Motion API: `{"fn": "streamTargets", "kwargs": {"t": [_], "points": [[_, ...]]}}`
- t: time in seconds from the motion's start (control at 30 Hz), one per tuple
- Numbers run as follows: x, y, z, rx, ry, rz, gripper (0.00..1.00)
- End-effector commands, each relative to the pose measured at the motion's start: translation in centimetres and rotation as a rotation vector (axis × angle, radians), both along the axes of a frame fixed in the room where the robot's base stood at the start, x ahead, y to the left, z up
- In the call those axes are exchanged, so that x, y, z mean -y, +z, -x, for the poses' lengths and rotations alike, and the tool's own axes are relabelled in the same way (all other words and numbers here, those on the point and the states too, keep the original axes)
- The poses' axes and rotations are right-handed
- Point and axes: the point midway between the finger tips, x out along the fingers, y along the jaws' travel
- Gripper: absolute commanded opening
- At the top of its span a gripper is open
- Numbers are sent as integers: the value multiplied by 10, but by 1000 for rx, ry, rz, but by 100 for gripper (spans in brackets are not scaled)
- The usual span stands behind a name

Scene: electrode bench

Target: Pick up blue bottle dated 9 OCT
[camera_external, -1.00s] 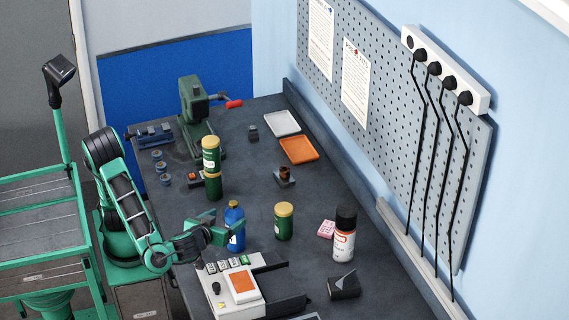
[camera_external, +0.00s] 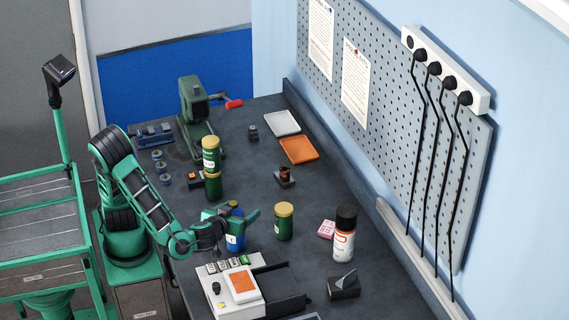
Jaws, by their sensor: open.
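The blue bottle (camera_external: 236,241) stands upright on the dark bench, with a white label low on its front and an orange-brown cap. Any date on it is too small to read. My gripper (camera_external: 238,214) is open, with its green fingers on either side of the bottle's upper part.
A green gold-lidded jar (camera_external: 284,222) stands close right of my gripper. Two stacked green jars (camera_external: 212,168) stand behind. A white device (camera_external: 233,292) sits in front. A white black-capped bottle (camera_external: 344,235) and pink block (camera_external: 326,229) are to the right.

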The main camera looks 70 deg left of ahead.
Motion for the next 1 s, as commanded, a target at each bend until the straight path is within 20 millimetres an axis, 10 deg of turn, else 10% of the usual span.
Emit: {"fn": "streamTargets", "kwargs": {"t": [0.13, 0.4, 0.73, 1.0], "points": [[0, 0, 0, 0, 0, 0, 69], [0, 1, 0, 1, 0, 0, 8], [1, 8, 0, 3, 0, 4, 8], [0, 53, 0, 3, 2, 7, 8]]}}
